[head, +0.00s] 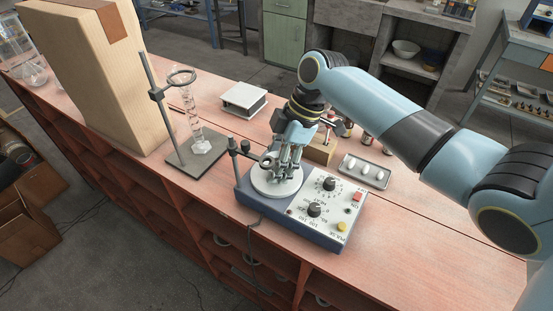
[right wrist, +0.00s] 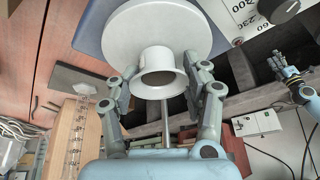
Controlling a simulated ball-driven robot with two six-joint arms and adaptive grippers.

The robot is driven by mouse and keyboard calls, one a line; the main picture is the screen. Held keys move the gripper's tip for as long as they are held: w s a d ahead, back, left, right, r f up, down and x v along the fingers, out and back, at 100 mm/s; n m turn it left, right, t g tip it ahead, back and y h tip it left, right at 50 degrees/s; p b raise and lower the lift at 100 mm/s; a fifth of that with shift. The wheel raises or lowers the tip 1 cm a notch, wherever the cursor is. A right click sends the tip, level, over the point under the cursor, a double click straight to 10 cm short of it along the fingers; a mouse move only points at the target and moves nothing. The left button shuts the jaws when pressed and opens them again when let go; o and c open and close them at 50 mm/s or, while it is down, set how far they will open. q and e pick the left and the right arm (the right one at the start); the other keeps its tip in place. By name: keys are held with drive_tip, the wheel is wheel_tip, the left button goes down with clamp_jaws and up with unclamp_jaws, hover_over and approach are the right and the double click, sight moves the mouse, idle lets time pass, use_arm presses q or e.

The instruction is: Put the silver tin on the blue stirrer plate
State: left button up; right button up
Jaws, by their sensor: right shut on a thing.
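The stirrer plate (head: 275,222) has a blue body, a pale control panel and a round white top (head: 262,188). My right gripper (head: 283,166) is over that round top, pointing down. In the right wrist view its fingers (right wrist: 163,88) are shut on the silver tin (right wrist: 158,60), one on each side. The tin looks pale and open-ended, with a flared rim towards the camera. Its far end is against the round top in that view; I cannot tell whether it touches. In the head view the fingers largely hide the tin. My left gripper (right wrist: 292,82) shows small in the right wrist view.
A ring stand (head: 190,148) with a glass cylinder stands left of the stirrer. A white box (head: 244,99) lies behind. A metal tray (head: 365,172) with white pieces and a wooden block (head: 319,152) are close on the right.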

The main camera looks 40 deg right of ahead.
drive_tip(key=o, duration=1.2)
drive_tip(key=shift+f, duration=0.1)
drive_tip(key=b+v, duration=0.2)
drive_tip(key=v, duration=1)
